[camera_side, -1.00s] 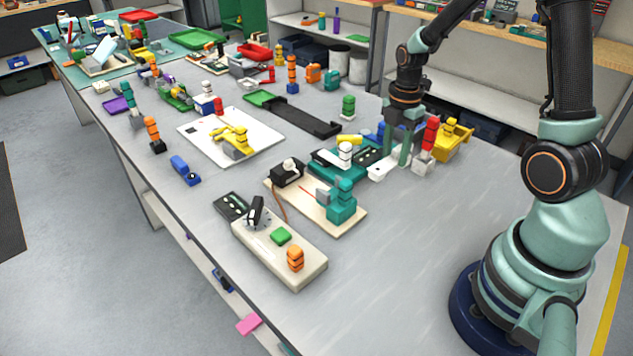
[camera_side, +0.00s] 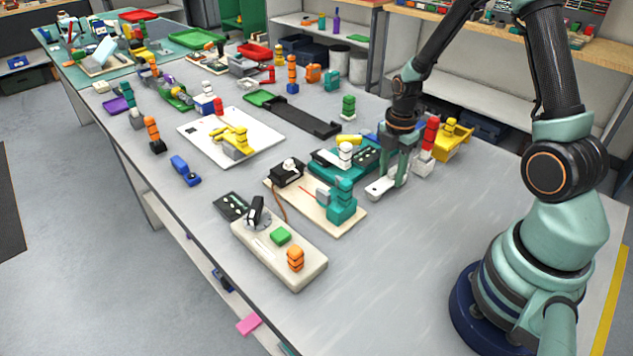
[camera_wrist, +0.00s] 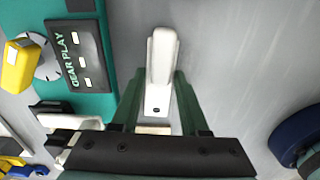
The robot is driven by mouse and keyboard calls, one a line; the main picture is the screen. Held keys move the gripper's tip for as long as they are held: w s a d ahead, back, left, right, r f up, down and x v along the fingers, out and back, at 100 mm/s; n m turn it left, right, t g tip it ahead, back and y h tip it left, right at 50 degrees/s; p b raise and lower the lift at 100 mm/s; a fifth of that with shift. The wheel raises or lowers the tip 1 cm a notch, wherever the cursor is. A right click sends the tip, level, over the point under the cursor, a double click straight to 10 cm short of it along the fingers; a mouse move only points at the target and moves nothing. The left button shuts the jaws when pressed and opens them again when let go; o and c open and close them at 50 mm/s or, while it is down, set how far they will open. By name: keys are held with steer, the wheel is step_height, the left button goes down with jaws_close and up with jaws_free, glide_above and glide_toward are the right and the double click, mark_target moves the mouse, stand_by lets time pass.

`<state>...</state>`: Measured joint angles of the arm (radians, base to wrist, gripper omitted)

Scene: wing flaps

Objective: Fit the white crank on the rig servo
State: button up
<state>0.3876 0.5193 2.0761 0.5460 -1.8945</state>
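The white crank (camera_side: 378,189) is held between the fingers of my gripper (camera_side: 391,181) in the side view, over the table right of the wooden rig board (camera_side: 322,222). In the wrist view the crank (camera_wrist: 160,97) lies between the two green fingers of my gripper (camera_wrist: 160,80), with a small dark hole at its near end. The black rig servo (camera_side: 287,174) sits at the board's back left corner with a white piece on top. A teal block-shaped part (camera_side: 343,208) stands at the board's right side. The servo does not show clearly in the wrist view.
A teal unit with a dark panel (camera_side: 362,163) stands just left of my gripper; its panel marked GEAR PLAY (camera_wrist: 80,55) shows in the wrist view. A red-topped block stack (camera_side: 429,140) stands behind right. A cream box (camera_side: 303,267) is in front. The table at right is clear.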

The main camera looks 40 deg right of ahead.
mark_target(390, 170)
steer(key=o, duration=0.4)
steer(key=shift+c, duration=0.2)
step_height(390, 170, up, 12)
steer(key=s+a+r+m+t, duration=0.2)
steer(key=a+r+m, duration=0.3)
steer(key=a+m, duration=0.2)
steer(key=s+a+r+m+t, duration=0.3)
steer(key=a+r+m, duration=0.3)
steer(key=m, duration=0.4)
steer(key=shift+s+a+r+t, duration=0.2)
steer(key=shift+a+t, duration=0.1)
steer(key=shift+a, duration=0.1)
